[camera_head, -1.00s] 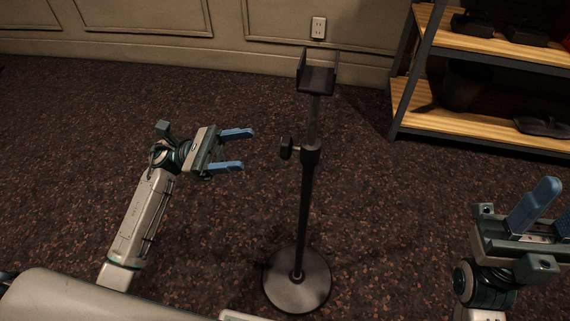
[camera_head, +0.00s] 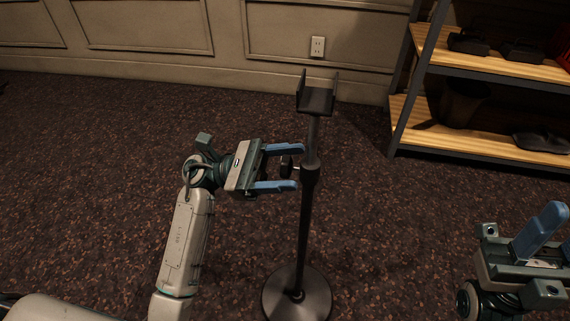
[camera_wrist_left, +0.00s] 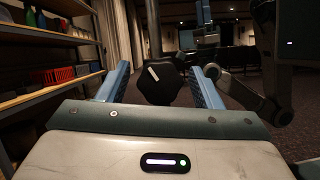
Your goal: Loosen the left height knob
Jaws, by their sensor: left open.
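The black height knob (camera_head: 286,167) sticks out on the left side of the dark stand (camera_head: 306,215). The stand is upright, with a round base (camera_head: 297,297) and a U-shaped cradle (camera_head: 316,99) on top. My left gripper (camera_head: 288,168) is open, its two blue fingers reaching to either side of the knob. In the left wrist view the knob (camera_wrist_left: 159,83) shows a white mark and lies between the open fingers; I see gaps on both sides. My right gripper (camera_head: 550,240) is at the right edge, partly cut off, so its opening is unclear.
A shelf unit (camera_head: 490,155) with wooden boards and dark items stands at the back right. A panelled wall with an outlet (camera_head: 317,47) is behind. The carpet (camera_head: 90,190) around the stand is clear.

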